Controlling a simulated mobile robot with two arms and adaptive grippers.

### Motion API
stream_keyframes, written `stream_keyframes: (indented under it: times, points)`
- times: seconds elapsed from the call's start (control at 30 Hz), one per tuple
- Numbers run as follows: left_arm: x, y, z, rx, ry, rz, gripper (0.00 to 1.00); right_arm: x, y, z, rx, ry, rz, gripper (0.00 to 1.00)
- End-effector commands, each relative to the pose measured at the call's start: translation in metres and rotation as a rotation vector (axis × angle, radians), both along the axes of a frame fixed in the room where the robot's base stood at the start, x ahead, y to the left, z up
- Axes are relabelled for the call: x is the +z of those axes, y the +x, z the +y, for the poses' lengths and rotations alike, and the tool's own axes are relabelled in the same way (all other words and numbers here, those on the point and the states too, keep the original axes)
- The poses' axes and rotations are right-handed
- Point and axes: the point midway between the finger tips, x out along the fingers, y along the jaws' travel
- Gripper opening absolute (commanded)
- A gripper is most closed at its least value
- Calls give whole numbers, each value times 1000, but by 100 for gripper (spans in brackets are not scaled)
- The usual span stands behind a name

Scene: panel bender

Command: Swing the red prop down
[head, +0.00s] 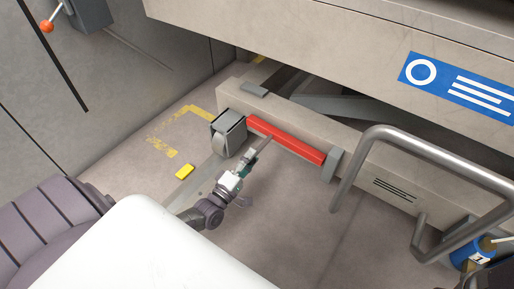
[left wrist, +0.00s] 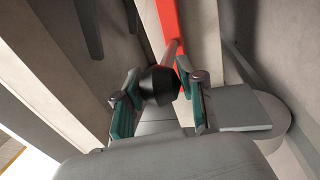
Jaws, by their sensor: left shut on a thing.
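The red prop (head: 288,141) is a long bar lying along the side of the beige base beam, between a grey hinge block (head: 228,132) and a grey bracket (head: 333,164). It also shows at the top of the left wrist view (left wrist: 167,18). A short rod joins it to a dark round knob (left wrist: 159,84). My left gripper (head: 243,169) is beside the prop, near its hinge-block end. In the left wrist view its green-padded fingers (left wrist: 158,98) are shut on the knob. The knob is hard to make out in the head view. My right gripper is not in view.
The beige machine body (head: 330,45) overhangs the beam from above. A bent grey tube rail (head: 400,132) stands to the right, with a blue canister (head: 470,254) near it.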

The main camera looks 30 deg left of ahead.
Motion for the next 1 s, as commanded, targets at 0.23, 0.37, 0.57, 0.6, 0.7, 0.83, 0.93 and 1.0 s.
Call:
stream_keyframes:
  times: [0.23, 0.37, 0.57, 0.6, 0.7, 0.83, 0.93, 1.0]
  points:
    - [-12, -2, 1, 1, -73, -3, 0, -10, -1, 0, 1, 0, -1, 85]
    - [-14, -3, 1, 1, -89, -1, 0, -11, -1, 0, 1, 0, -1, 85]
    - [-15, -3, 1, 1, -94, 3, 0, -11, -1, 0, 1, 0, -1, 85]
    - [-15, -4, 1, 1, -94, 4, 0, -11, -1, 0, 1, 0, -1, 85]
    - [-16, -4, 1, 1, -94, 5, 0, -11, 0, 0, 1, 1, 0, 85]
    - [-16, -4, 1, 1, -93, 6, 54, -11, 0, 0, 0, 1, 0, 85]
    - [-16, -4, 1, 1, -92, 4, 66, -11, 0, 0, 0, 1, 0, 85]
    - [-16, -4, 0, 1, -91, 3, 66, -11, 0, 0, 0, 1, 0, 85]
